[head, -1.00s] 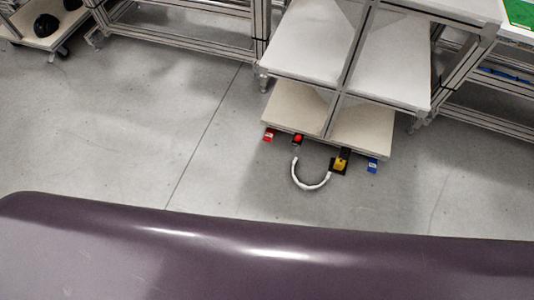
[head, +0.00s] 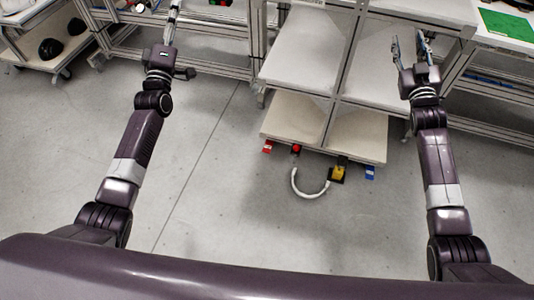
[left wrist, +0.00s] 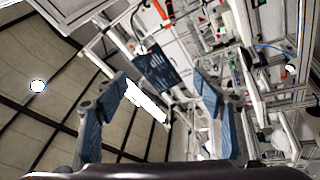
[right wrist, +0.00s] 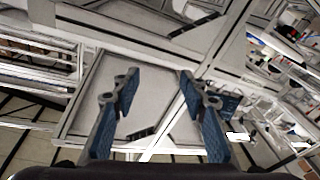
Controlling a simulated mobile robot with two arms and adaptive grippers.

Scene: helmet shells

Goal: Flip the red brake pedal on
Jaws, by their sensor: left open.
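A small red pedal-like piece (head: 268,146) sits low at the front edge of the cart, at the left. A red round knob on a black base (head: 297,149) is just right of it; I cannot tell which is the brake pedal or its on/off state. My right gripper (head: 408,40) is open and empty, raised at the upper right, well away from the red pieces. Its fingers also show apart in the right wrist view (right wrist: 158,85). My left gripper (head: 173,8) is at the top edge, partly cut off; the left wrist view shows its fingers spread and empty (left wrist: 160,85).
A white curved hose (head: 309,194) lies on the floor between the knob and a yellow-and-black piece (head: 338,173). A blue piece (head: 370,172) is right of that. The cart's lower shelf (head: 350,130) is bare. Open floor (head: 240,215) lies in front. A green panel (head: 505,24) is at the upper right.

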